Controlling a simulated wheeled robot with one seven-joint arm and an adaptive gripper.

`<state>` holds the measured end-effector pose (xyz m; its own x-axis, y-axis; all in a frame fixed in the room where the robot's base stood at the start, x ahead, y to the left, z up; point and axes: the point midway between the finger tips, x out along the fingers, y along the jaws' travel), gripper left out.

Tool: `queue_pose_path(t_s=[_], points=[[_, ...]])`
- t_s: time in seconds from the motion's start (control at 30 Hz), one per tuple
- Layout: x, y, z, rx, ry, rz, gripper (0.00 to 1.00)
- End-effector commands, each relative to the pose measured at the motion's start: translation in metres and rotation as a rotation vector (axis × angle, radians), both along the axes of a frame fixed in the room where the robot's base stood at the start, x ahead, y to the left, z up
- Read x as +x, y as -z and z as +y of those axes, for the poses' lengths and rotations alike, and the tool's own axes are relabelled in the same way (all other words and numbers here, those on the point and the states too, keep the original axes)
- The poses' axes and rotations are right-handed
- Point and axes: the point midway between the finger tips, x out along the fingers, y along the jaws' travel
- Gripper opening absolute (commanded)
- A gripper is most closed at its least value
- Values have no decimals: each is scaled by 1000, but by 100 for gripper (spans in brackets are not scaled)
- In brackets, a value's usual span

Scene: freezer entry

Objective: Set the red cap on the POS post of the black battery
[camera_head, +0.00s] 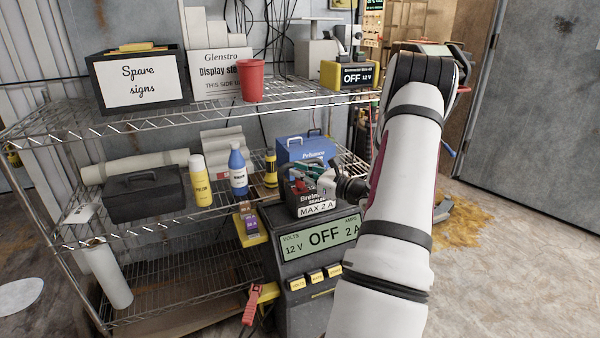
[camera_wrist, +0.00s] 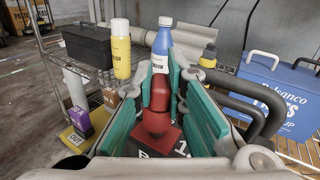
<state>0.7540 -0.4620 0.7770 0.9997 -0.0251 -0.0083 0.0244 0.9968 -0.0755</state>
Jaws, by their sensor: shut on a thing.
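The black battery (camera_head: 317,209) sits on top of the grey charger (camera_head: 285,268), its white label reading MAX 2 A. My gripper (camera_head: 303,178) reaches in from the right, low over the battery top. In the wrist view, its teal fingers (camera_wrist: 162,84) are closed on the red cap (camera_wrist: 156,122), which sits between them. The cap is just above or touching the battery top; I cannot tell which. The fingers and cap hide the POS post beneath, and its marking cannot be read. Part of the battery top (camera_wrist: 172,146) shows below the cap.
A blue toolbox (camera_head: 304,147), a blue-labelled bottle (camera_head: 238,170) and a yellow bottle (camera_head: 200,181) stand on the wire shelf behind. A black toolbox (camera_head: 144,195) is at left. A red clamp (camera_head: 251,306) hangs beside the charger. Open floor lies at right.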

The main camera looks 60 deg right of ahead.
Motion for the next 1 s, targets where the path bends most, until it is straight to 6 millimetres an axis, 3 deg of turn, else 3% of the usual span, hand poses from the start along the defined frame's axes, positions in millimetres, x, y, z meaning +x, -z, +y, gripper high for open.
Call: queue_pose_path(t_s=[0.77, 0.8, 0.9, 1.0], points=[[0, 16, 0, -1, 0, 0, 0], [0, 16, 0, -1, 0, 0, 16], [0, 15, 0, -1, 0, 0, 35], [0, 15, 0, 0, 0, 0, 35]])
